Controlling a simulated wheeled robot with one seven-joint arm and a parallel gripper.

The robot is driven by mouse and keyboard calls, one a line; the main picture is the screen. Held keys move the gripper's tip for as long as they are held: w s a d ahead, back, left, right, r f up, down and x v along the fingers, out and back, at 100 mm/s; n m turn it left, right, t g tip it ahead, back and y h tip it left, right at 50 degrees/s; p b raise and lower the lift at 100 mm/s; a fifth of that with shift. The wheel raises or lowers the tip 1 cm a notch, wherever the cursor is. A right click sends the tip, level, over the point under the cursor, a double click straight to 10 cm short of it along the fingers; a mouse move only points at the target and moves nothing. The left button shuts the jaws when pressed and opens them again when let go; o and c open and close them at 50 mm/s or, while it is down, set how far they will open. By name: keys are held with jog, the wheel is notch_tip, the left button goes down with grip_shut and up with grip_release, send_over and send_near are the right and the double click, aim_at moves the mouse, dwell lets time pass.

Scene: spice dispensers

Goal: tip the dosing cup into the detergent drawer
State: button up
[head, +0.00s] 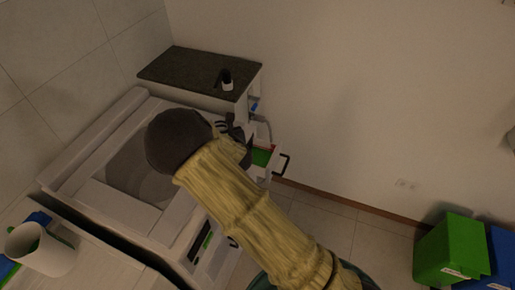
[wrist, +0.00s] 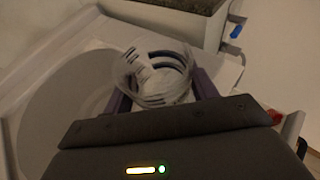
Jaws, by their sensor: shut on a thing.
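My gripper (wrist: 162,92) is shut on a clear, ribbed dosing cup (wrist: 153,76), held between its purple fingers in the wrist view. The cup's contents and exact tilt cannot be made out. In the head view my gripper (head: 235,130) is small and dark, partly behind my arm, above the far right part of the white machine. An open drawer with a green inside (head: 262,157) and a dark handle (head: 284,166) juts out just right of it and lower. I take it for the detergent drawer; its near part is hidden by my arm.
A dark-topped cabinet (head: 195,72) with a small black-and-white container (head: 227,83) on it stands behind. The white machine top (head: 95,150) lies left. A white cup (head: 42,252) stands front left. Green (head: 452,250) and blue bins stand right. Floor between is clear.

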aim_at(218, 118)
notch_tip(218, 118, up, 2)
jog(key=shift+w+p, duration=0.15)
jog(key=shift+p, duration=0.55)
jog(key=shift+d+r, duration=0.1)
jog(key=shift+r, duration=0.3)
jog(key=shift+r+p, duration=0.75)
jog(key=shift+r, duration=0.1)
jog(key=shift+s+a+r, duration=0.2)
jog(key=shift+a+r, duration=0.05)
jog(key=shift+r, duration=0.1)
jog(key=shift+d+f, duration=0.1)
jog(key=shift+d, duration=0.1)
